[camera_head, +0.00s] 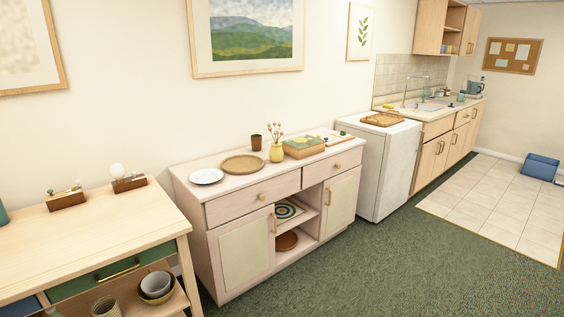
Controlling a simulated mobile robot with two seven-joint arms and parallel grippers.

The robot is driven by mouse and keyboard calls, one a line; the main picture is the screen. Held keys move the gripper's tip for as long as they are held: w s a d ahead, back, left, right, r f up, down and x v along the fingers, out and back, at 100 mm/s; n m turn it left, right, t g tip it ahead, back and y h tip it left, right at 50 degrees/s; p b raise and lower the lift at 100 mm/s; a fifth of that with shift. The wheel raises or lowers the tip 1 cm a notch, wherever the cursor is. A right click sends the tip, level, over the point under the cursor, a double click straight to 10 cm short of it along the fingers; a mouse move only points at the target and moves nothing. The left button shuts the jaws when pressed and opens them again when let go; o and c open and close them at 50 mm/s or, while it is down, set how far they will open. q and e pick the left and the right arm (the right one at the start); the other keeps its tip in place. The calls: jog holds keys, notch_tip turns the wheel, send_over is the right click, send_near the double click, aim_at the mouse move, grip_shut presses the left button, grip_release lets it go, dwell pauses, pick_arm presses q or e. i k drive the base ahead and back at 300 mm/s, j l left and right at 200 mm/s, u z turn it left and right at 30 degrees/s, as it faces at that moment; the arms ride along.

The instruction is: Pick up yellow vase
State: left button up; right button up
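A small yellow vase (276,153) with dried stems in it stands upright on top of the pale wooden sideboard (222,187). It stands between a round woven tray on its left and a yellowish box on its right. A brown cup is behind it to the left. Neither of my grippers shows in the head view, and nothing touches the vase from above or in front.
On the sideboard are a white plate (206,177), the woven tray (243,164), the brown cup (257,142) and the box (304,147). A wooden table (100,229) stands at the left, a white appliance (372,175) at the right. Green carpet (370,260) in front is clear.

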aim_at(276, 153)
jog(key=i, duration=1.4)
jog(key=i+z, duration=0.2)
jog(key=i, duration=0.2)
jog(key=i+j+z, duration=0.2)
jog(key=i, duration=0.2)
jog(key=i+j+z, duration=0.2)
jog(key=i, duration=0.2)
jog(key=l, duration=0.1)
